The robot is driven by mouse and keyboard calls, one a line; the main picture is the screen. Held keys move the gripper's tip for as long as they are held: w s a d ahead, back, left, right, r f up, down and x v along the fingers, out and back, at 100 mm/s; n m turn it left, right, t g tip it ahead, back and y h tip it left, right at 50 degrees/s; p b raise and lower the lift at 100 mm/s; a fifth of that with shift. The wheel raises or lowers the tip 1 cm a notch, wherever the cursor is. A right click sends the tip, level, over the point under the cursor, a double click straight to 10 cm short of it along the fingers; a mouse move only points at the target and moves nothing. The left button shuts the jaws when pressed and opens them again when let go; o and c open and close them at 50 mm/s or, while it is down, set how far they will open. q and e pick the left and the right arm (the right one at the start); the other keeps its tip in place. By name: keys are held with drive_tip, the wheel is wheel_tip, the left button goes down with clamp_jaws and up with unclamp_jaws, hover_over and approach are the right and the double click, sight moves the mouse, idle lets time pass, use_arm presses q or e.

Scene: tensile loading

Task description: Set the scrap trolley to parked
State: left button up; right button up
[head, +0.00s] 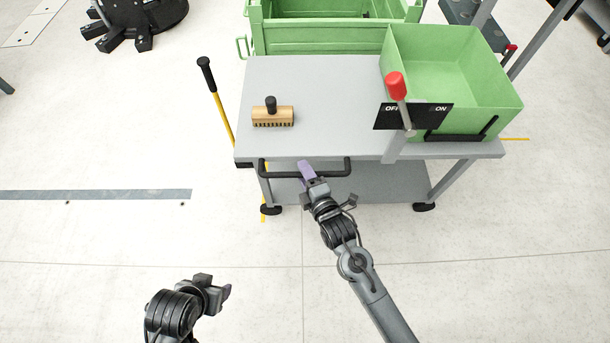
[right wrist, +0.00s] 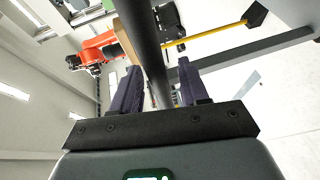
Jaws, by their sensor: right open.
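The scrap trolley (head: 335,75) is a grey cart with a lower shelf, casters and a black push handle (head: 330,172) on its near side. A red-knobbed lever (head: 396,86) stands at its near edge before a black OFF/ON plate (head: 437,115); it leans left, covering part of OFF.
A green bin (head: 450,65) and a wooden brush (head: 272,117) sit on the trolley top. A yellow pole with black grip (head: 207,75) rises at its left side. A larger green container (head: 320,38) stands behind.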

drive_tip(key=shift+w, duration=0.15)
clamp_jaws()
idle(0.4)
